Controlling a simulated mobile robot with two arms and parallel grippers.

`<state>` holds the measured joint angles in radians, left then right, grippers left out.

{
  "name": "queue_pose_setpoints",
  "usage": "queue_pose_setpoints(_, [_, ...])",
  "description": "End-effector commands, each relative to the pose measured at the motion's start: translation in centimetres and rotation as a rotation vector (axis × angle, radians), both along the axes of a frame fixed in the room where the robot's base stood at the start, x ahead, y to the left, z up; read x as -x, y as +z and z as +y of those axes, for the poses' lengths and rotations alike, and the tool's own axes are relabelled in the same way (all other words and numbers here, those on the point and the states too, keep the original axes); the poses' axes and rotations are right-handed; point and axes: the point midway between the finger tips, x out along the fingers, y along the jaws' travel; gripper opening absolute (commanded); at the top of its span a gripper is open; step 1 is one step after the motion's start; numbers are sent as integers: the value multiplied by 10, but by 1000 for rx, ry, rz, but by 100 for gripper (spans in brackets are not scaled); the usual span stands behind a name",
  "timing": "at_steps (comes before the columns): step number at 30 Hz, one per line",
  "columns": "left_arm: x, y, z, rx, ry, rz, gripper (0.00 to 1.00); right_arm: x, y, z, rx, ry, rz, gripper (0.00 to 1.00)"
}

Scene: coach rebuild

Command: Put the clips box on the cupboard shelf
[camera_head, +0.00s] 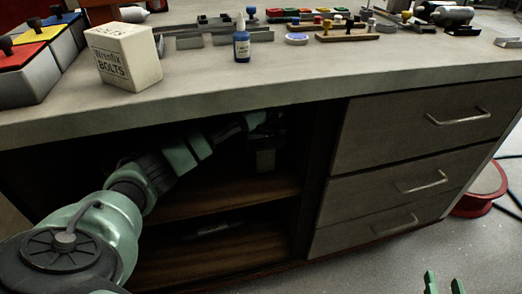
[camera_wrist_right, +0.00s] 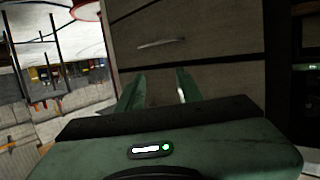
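My left arm reaches from the left into the open cupboard, and its gripper (camera_head: 262,122) is deep in shadow near the cupboard's right inner wall. Just below it is a small greyish box-like thing (camera_head: 265,160) above the upper shelf (camera_head: 215,192). I cannot read a label on it, so I cannot tell if it is the clips box, nor whether the gripper holds it. My right gripper (camera_head: 443,284) is open and empty at the bottom right. In the right wrist view its fingers (camera_wrist_right: 160,90) stand apart before a drawer front.
A white BOLTS box (camera_head: 125,58) and a blue bottle (camera_head: 242,46) stand on the counter (camera_head: 300,78). Drawers with bar handles (camera_head: 425,182) are right of the cupboard opening. A dark flat thing (camera_head: 213,229) lies on the lower shelf. A red reel (camera_head: 483,192) stands on the floor.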

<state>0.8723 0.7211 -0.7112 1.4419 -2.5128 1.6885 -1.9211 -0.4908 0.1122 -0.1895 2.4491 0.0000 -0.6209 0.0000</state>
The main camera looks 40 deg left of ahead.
Motion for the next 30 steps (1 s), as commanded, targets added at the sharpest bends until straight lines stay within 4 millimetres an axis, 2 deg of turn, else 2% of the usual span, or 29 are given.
queue_pose_setpoints(3, [0, -4, 0, 1, 0, -2, 3, -2, 7, 2, -9, 2, -35, 36])
queue_pose_setpoints(13, [0, -6, 0, -1, 1, -1, 3, -3, 8, 2, -11, 2, -45, 36])
queue_pose_setpoints(14, [0, -7, 0, 0, 1, 0, 57, -3, 9, 2, -12, 3, -47, 36])
queue_pose_setpoints(16, [0, -6, 0, 0, 1, 0, 76, -3, 9, 2, -12, 3, -46, 36])
queue_pose_setpoints(28, [0, -2, -1, 1, 0, -2, 76, -3, 9, 2, -10, 2, -38, 36])
queue_pose_setpoints(30, [1, 4, -2, 1, 0, -2, 76, 1, 0, 0, 2, 0, 7, 36])
